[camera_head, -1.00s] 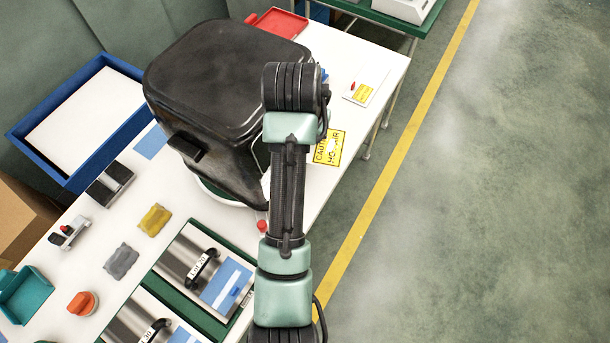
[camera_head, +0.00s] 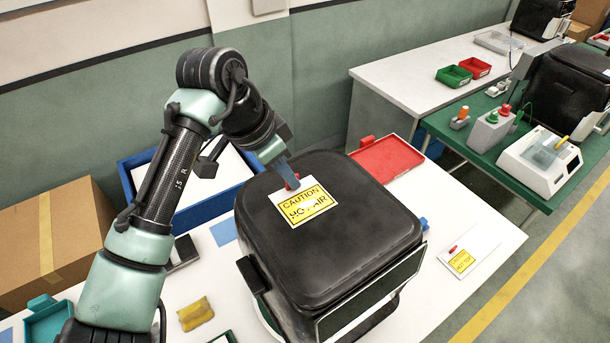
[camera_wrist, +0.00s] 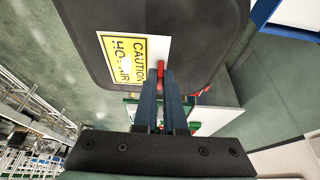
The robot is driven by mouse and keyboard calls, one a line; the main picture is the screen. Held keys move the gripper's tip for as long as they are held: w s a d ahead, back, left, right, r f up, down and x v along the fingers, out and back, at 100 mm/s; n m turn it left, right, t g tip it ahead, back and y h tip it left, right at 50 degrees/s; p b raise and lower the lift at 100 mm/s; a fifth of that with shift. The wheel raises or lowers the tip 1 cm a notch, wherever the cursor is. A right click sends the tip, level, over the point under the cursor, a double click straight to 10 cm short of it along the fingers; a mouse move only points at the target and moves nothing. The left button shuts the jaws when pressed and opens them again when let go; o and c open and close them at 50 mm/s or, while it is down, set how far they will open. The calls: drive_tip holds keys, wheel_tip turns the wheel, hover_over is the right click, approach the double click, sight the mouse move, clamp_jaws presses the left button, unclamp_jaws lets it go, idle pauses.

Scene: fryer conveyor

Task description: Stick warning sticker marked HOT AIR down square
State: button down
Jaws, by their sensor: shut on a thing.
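The HOT AIR sticker (camera_head: 306,204) is a white sheet with a yellow CAUTION label and a red tab at one edge. It appears over the top of the black machine (camera_head: 350,262) in the head view. My gripper (camera_head: 288,178) is shut on the red tab at the sticker's far-left edge. The wrist view shows the sticker (camera_wrist: 124,58) beyond my fingertips (camera_wrist: 166,84), over the dark lid (camera_wrist: 200,45). The label's middle letters are washed out by glare. Its edges run roughly along the lid's; I cannot tell whether it touches the lid.
A second yellow-labelled sticker card (camera_head: 462,260) lies on the white table (camera_head: 490,228) at right. A red tray (camera_head: 388,160) is behind the machine, a blue-rimmed bin (camera_head: 185,215) behind left. A yellow pad (camera_head: 195,314) lies front left.

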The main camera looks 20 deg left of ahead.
sight(287, 192)
drive_tip(key=shift+s, duration=0.35)
drive_tip(key=shift+s+f+b, duration=0.15)
drive_tip(key=shift+s+b, duration=0.05)
drive_tip(key=shift+b, duration=0.15)
drive_tip(key=f+b, duration=0.1)
drive_tip(key=f, duration=0.1)
drive_tip(key=f+b, duration=0.1)
drive_tip(key=shift+w+f+b, duration=0.25)
drive_tip(key=shift+b, duration=0.05)
drive_tip(key=shift+s+f+b, duration=0.15)
drive_tip(key=shift+f+b, duration=0.5)
drive_tip(key=shift+f, duration=0.05)
drive_tip(key=shift+w+f, duration=0.2)
drive_tip(key=shift+f, duration=0.5)
drive_tip(key=shift+s, duration=0.2)
drive_tip(key=shift+f, duration=0.6)
